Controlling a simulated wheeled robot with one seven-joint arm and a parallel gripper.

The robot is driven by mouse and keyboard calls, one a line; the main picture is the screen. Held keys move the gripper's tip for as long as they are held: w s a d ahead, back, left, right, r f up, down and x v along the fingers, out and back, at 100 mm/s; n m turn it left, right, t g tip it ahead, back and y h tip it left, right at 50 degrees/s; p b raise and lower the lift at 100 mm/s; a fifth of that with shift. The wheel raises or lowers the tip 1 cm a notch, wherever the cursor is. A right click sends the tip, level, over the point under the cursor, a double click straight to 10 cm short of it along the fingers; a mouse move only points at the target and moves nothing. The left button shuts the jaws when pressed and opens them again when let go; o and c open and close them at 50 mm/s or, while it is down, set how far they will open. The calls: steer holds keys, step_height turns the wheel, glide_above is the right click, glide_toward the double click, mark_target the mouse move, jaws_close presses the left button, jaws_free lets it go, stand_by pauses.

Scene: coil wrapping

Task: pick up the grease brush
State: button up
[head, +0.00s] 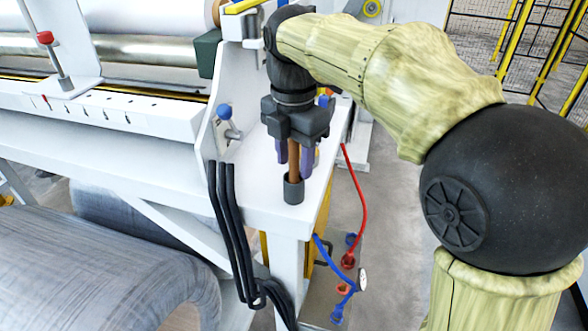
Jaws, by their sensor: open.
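The grease brush shows as a brown upright handle (293,162) on the white machine ledge (262,212). Its lower end meets a dark grey cylinder (293,190); I cannot tell whether this is a cup around the brush or part of it. My gripper (294,164) points down from above with its jaws open. Its purple fingers stand on either side of the handle in this view. Contact with the handle cannot be made out. The top of the handle is hidden by the gripper body.
A blue-knobbed lever (225,113) stands left of my gripper on the machine's side plate. Black hoses (228,225) hang over the ledge's left front. Red and blue hoses (359,205) run down at the right. A large wrapped coil (100,265) lies at lower left.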

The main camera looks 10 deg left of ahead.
steer(key=shift+w, duration=0.15)
steer(key=shift+c, duration=0.4)
steer(key=shift+s, duration=0.25)
steer(key=c, duration=0.7)
steer(key=shift+w, duration=0.15)
jaws_close()
steer(key=shift+r, duration=0.15)
step_height(320, 180, up, 10)
steer(key=shift+f, duration=0.15)
